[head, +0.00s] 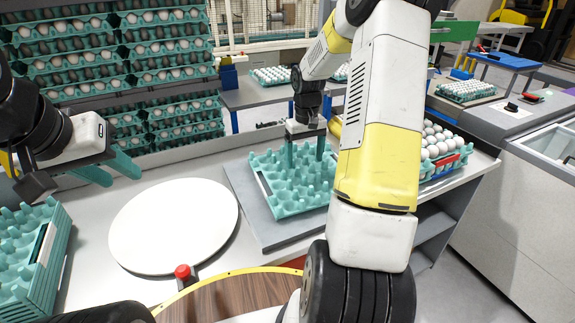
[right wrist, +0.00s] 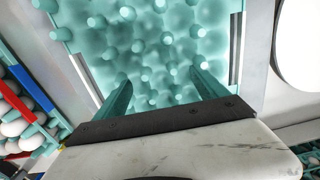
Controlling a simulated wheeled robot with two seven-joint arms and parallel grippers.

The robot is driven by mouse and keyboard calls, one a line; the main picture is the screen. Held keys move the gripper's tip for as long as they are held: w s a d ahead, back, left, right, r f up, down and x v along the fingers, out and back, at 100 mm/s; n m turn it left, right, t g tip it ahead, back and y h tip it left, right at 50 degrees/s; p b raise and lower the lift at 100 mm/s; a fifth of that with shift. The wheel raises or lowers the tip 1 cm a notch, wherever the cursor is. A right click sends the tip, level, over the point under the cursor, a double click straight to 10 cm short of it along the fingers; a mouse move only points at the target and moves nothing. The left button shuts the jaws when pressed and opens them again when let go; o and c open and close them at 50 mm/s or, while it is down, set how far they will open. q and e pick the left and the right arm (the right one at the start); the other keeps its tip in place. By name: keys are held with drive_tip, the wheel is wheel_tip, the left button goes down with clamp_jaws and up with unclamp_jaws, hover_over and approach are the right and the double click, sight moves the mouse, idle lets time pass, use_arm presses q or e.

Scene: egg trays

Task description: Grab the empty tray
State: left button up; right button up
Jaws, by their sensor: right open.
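An empty teal egg tray (head: 284,204) lies on a grey mat on the counter; it also fills the top of the right wrist view (right wrist: 160,50). My right gripper (head: 306,158) is over the tray with its teal fingers pointing down and spread apart. In the right wrist view the fingers of this gripper (right wrist: 162,88) have nothing between them but the tray's pegs behind; whether they touch the tray cannot be told. My right arm hides the tray's right part. My left gripper (head: 110,172) is open and empty above the counter at the left.
A stack of teal trays (head: 52,262) stands at the lower left. A white round plate (head: 174,226) lies between it and the grey mat (head: 278,238). A tray full of white eggs (head: 438,146) stands right of my right arm. Racks of filled trays (head: 110,50) line the back left.

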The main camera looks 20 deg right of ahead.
sight(304, 176)
wheel_tip(304, 176, down, 4)
drive_tip(key=shift+s+d+f, duration=0.1)
drive_tip(key=shift+f, duration=0.05)
drive_tip(key=c, duration=1.6)
